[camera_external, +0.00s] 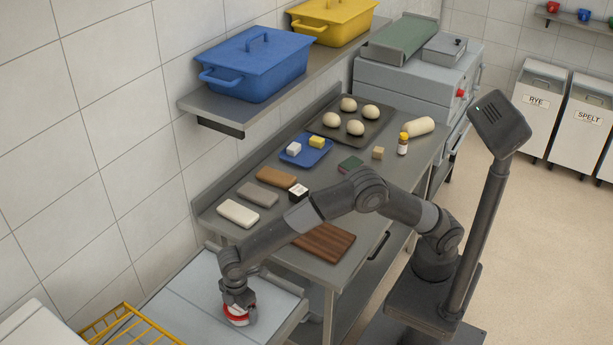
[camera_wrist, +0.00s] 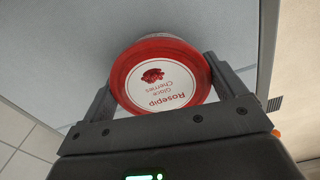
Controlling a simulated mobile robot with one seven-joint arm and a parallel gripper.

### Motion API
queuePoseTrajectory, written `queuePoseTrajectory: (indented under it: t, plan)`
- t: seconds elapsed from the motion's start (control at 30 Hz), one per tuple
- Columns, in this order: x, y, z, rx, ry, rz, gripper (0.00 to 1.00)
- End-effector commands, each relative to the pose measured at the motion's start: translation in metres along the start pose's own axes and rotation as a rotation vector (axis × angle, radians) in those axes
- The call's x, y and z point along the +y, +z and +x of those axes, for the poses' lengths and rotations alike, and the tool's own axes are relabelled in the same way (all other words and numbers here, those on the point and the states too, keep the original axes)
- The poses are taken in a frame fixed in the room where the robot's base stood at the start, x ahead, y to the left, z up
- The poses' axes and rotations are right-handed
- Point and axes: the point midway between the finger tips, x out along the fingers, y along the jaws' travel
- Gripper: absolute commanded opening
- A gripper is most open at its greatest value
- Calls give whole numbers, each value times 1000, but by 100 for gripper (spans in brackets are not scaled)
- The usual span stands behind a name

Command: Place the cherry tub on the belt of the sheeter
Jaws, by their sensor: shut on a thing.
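The cherry tub (camera_external: 238,320) is red with a white lid label; its label reads "Rosepip Glacé Cherries" in the wrist view (camera_wrist: 160,82). My gripper (camera_external: 239,305) points down and is shut on the tub, with one finger on each side of it in the wrist view. The tub is over the pale grey-blue belt of the sheeter (camera_external: 182,292), at the lower left. I cannot tell whether the tub's base touches the belt. The gripper hides part of the tub in the external view.
A steel worktable (camera_external: 229,228) beside the sheeter holds several blocks, a wooden board (camera_external: 324,243), a blue tray (camera_external: 304,151) and a dough tray (camera_external: 345,140). A yellow wire rack (camera_external: 125,322) stands left of the belt. The belt left of the tub is clear.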

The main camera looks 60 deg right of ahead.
Motion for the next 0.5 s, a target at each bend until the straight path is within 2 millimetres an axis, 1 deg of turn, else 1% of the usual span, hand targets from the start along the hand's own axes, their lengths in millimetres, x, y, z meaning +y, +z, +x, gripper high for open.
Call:
queuePoseTrajectory:
  t: [0.17, 0.2, 0.3, 0.5]
  plan:
    - [0, 0, 3, 0, 0, 0, 61]
    - [0, 0, 3, 0, 0, 0, 91]
    - [0, 0, 3, 0, 0, 0, 100]
    - [0, 0, 2, 0, 0, 0, 100]
